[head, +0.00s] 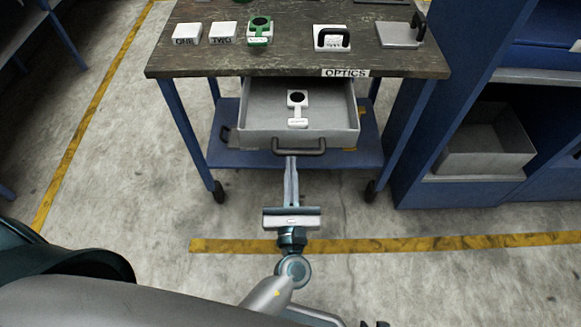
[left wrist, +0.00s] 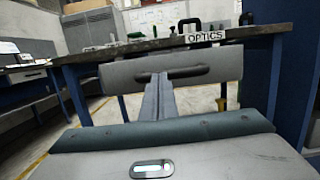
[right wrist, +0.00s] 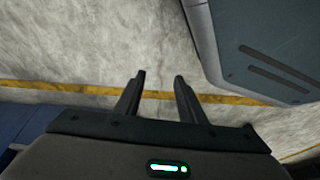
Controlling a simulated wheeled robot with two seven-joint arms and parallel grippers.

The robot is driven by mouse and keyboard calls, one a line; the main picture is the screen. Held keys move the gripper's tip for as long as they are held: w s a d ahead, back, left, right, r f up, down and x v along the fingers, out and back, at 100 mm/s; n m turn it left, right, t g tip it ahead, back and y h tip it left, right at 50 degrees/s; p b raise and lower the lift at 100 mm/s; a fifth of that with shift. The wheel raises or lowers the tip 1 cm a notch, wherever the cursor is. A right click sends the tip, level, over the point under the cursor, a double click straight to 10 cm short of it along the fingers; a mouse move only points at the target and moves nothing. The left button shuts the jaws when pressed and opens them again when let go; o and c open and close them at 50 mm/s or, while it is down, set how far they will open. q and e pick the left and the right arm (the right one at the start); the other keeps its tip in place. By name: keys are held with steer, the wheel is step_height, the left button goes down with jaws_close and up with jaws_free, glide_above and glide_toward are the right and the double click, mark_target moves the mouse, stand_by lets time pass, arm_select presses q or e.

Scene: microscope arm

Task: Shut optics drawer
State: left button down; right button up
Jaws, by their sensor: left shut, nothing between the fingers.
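The optics drawer (head: 340,133) is a grey open tray pulled out from under the tabletop, below the OPTICS label (head: 345,73). Its dark bar handle (head: 300,150) is on the front face and also shows in the left wrist view (left wrist: 205,72). My left gripper (head: 291,160) is shut and empty, its fingers pointing at the drawer front. Its tips are at the handle, near the handle's left half; I cannot tell whether they touch. My right gripper (right wrist: 160,78) is open and empty over the floor in the right wrist view.
A white piece with a black disc (head: 297,99) lies in the drawer. The tabletop (head: 285,57) holds white blocks ONE (head: 187,33) and TWO (head: 222,32), a green-and-white piece (head: 259,30) and a black-handled block (head: 332,38). A blue shelf (head: 500,190) stands right.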

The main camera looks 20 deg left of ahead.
mark_target(291, 141)
arm_select(q)
steer(key=shift+w, duration=0.15)
arm_select(e)
steer(key=shift+s+a, duration=0.1)
